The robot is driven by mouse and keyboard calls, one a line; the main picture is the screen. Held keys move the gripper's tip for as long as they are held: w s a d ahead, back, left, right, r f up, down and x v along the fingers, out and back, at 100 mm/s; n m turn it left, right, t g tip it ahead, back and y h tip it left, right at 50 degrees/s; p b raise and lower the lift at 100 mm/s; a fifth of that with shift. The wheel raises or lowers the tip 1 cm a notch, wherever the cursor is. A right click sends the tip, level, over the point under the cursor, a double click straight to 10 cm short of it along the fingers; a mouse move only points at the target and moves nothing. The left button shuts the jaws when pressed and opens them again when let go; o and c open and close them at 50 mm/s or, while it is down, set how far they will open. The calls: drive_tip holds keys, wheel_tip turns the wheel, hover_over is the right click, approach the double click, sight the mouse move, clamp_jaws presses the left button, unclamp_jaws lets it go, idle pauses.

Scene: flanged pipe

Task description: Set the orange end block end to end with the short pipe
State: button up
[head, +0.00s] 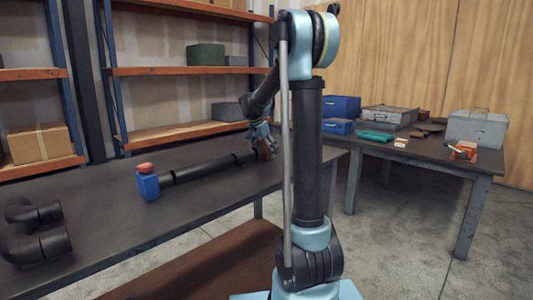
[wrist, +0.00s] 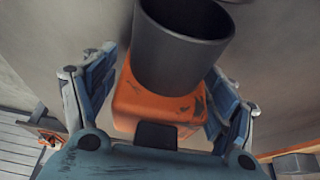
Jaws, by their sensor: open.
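The orange end block (wrist: 150,105) sits between the two fingers of my gripper (wrist: 155,95) in the wrist view. In the head view my gripper (head: 262,138) is at the right end of a dark straight pipe (head: 205,166) lying on the table, and mostly hides the orange block. I cannot tell whether block and pipe touch. A blue block (head: 148,184) with a red top is at the pipe's left end.
Dark pipe elbows (head: 35,235) lie on the dark work table (head: 110,210) at the left. The table's front is clear. A second table (head: 430,152) at the right holds blue boxes (head: 340,107), grey cases and tools. Shelves (head: 190,70) stand behind.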

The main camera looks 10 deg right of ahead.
sight(259, 146)
drive_tip(key=shift+r, duration=0.1)
drive_tip(key=v, duration=1.2)
